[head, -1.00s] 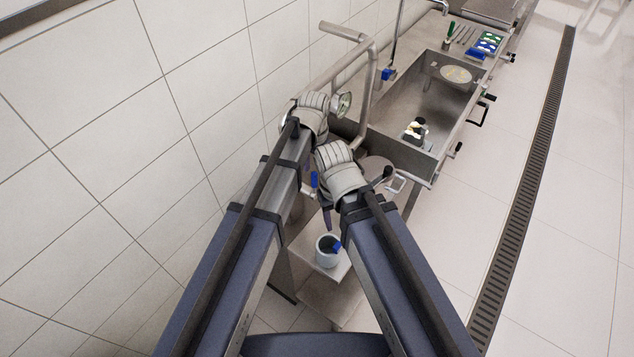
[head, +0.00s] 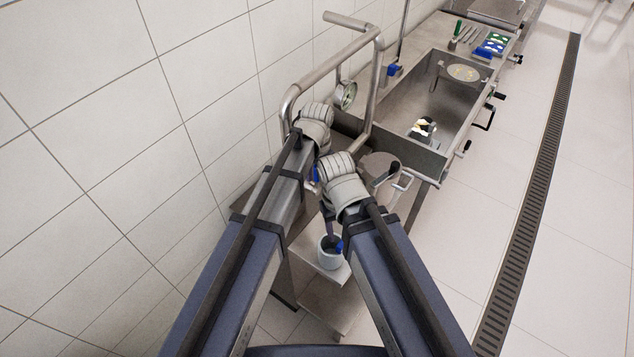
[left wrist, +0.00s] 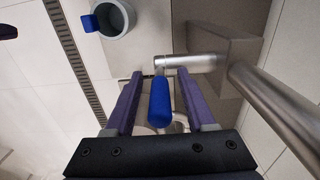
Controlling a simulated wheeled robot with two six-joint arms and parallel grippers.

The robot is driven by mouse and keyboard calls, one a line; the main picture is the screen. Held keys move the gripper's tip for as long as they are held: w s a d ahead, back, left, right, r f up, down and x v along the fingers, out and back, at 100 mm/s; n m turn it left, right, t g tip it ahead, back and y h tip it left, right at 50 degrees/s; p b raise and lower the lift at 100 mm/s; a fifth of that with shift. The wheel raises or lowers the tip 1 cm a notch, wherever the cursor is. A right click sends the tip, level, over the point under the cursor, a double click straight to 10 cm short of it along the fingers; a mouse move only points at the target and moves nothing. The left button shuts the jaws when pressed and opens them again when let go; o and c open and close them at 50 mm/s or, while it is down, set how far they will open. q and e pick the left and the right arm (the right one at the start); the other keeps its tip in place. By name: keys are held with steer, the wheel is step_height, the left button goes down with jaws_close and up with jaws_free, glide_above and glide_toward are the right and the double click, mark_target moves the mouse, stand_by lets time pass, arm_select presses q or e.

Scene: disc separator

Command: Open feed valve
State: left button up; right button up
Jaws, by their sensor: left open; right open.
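A blue valve handle (left wrist: 160,100) stands between the two purple fingers of my left gripper (left wrist: 160,76) in the left wrist view. The fingers are open, with a gap on each side of the handle. The handle joins a steel pipe (left wrist: 195,62) just beyond it. In the head view a little of the blue handle (head: 316,174) shows between my two wrists, and my left fingers are mostly hidden behind the arm. My right gripper (head: 331,222) is open and empty, pointing down above a grey cup (head: 329,258).
The cup has a blue part (left wrist: 90,23) at its rim. A thick bent steel pipe (head: 372,85) with a round gauge (head: 346,95) rises beside my left wrist. A steel sink (head: 405,95) stands behind to the right, and a tiled wall is at left.

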arm_select(q)
jaws_close()
stand_by(0.4)
stand_by(1.0)
